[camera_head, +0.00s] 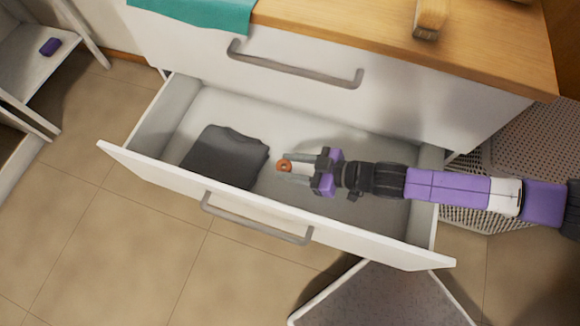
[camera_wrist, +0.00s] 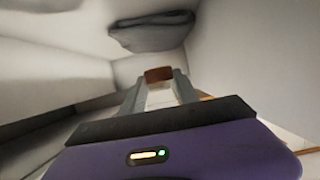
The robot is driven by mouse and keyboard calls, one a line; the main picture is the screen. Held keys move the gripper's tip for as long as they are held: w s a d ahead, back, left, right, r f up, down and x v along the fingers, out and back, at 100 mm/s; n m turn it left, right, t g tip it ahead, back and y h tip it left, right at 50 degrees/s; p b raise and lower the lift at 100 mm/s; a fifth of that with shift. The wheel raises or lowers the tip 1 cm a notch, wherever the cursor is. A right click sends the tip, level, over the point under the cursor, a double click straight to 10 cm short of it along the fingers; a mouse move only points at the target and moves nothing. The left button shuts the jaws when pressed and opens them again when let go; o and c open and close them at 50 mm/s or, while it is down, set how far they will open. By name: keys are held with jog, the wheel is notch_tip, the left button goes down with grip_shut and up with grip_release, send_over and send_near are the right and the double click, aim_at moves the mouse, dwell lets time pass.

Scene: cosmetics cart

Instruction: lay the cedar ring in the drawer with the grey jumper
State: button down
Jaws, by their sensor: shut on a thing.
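The cedar ring (camera_head: 284,165) is a small orange-brown ring between the fingertips of my gripper (camera_head: 287,166). In the wrist view the ring (camera_wrist: 158,74) shows as a brown block between the two grey fingertips (camera_wrist: 158,79). My gripper is shut on it. The grey jumper (camera_head: 226,157) lies folded in the left part of the open white drawer (camera_head: 375,222). It also shows in the wrist view (camera_wrist: 150,34). In the head view, the gripper and ring are over the drawer, just right of the jumper. Their height above the drawer floor is hard to tell.
The drawer front with its grey handle (camera_head: 256,222) faces the tiled floor. A closed drawer (camera_head: 200,45) is above, under a wooden top with a teal cloth (camera_head: 205,10) and a wooden object (camera_head: 430,17). A woven basket (camera_head: 525,150) stands at right. The drawer's right part is free of objects.

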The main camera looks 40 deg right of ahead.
aim_at(290, 187)
notch_tip(290, 187, down, 11)
jog(key=b, duration=0.3)
jog(key=shift+r, duration=0.15)
jog(key=shift+f+b, duration=0.4)
jog(key=shift+f, duration=0.2)
jog(key=c, duration=0.9)
grip_release()
